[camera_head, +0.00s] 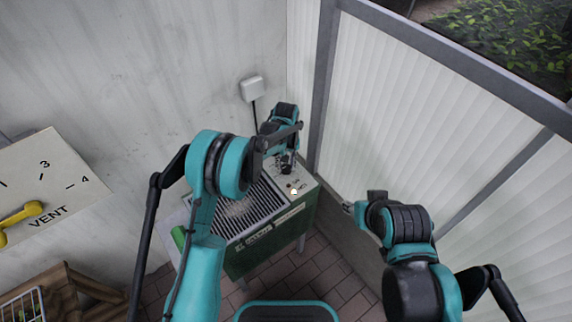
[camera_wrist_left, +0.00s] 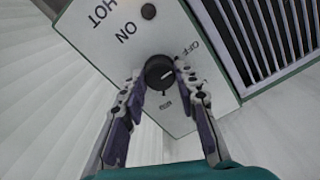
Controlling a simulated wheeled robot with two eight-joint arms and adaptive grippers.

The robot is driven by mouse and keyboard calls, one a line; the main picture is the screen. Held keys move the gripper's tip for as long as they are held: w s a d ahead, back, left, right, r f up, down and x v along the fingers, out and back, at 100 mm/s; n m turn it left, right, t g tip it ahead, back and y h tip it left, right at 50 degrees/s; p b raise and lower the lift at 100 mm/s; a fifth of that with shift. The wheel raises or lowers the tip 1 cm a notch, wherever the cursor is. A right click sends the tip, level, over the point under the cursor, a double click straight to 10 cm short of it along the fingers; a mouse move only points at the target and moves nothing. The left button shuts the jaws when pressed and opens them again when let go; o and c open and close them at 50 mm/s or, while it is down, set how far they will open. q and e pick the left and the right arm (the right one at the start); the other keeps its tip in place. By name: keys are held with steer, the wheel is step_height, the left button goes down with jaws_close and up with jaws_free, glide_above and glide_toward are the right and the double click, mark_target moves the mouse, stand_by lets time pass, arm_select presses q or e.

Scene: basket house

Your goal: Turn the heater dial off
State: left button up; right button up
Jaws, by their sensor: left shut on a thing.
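The heater (camera_head: 272,238) is a green box with a dark slatted grille and a pale control panel at its right end. In the left wrist view, the black round dial (camera_wrist_left: 160,73) sits on the pale panel (camera_wrist_left: 95,40).
A corrugated translucent wall (camera_head: 395,110) with grey framing stands close on the right. A white wall box (camera_head: 252,90) with a cable is behind the heater. A VENT panel (camera_head: 60,185) with a yellow handle is at left, above a wooden crate (camera_head: 65,285). Brick floor is in front.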

mark_target(286, 167)
arm_select(q)
steer(key=shift+n, duration=0.4)
steer(key=o, duration=1.2)
steer(key=shift+c, duration=0.2)
step_height(286, 167, up, 12)
